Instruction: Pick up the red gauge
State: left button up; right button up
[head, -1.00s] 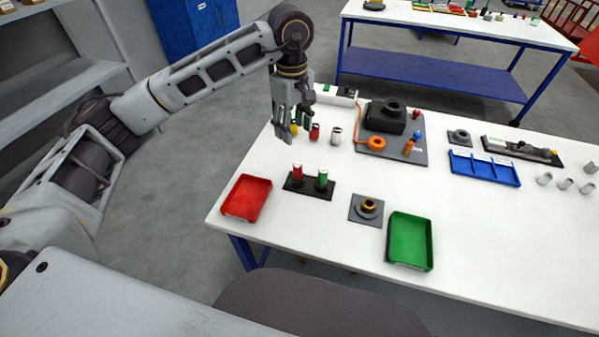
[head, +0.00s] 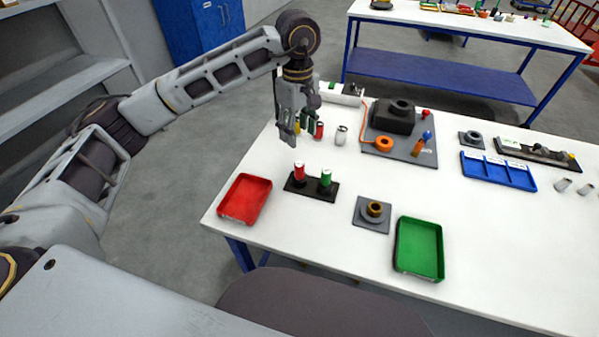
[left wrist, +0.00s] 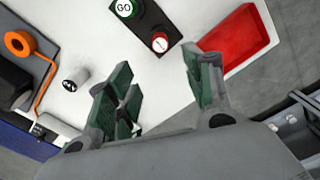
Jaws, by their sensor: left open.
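The red gauge (head: 299,174) stands upright in a black two-place holder (head: 311,190), left of the green gauge (head: 325,180). In the left wrist view the red gauge (left wrist: 160,42) shows its white-marked top beyond the fingertips, beside the green gauge's top, marked GO (left wrist: 124,8). My left gripper (head: 288,138) points down above the table, behind the holder in the head view. In the left wrist view its green-padded fingers (left wrist: 160,68) are spread apart with nothing between them. My right gripper is in neither view.
A red tray (head: 244,199) lies left of the holder. A grey block with a brass ring (head: 374,209) and a green tray (head: 419,248) lie to the right. Small cylinders, one red (head: 319,130) and one pale (head: 341,135), stand behind. An orange reel (head: 377,142) sits farther right.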

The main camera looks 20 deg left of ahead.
aim_at(299, 164)
pick_arm(q)
notch_tip(299, 164, down, 7)
jog(key=shift+s+f, duration=0.1)
jog(key=shift+f, duration=0.45)
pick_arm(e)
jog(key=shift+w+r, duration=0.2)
pick_arm(q)
jog(key=shift+f, duration=0.1)
jog(key=shift+s+d+f+p, duration=0.15)
jog(key=shift+f+p, duration=0.2)
jog(key=shift+f, duration=0.2)
notch_tip(299, 164, down, 3)
jog(key=shift+s+d+r, duration=0.1)
jog(key=shift+d, duration=0.05)
jog(key=shift+f, duration=0.55)
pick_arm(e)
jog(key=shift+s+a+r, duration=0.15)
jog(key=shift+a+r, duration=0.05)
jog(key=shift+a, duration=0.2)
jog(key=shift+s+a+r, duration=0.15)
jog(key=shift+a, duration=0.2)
pick_arm(q)
jog(key=shift+c, duration=0.2)
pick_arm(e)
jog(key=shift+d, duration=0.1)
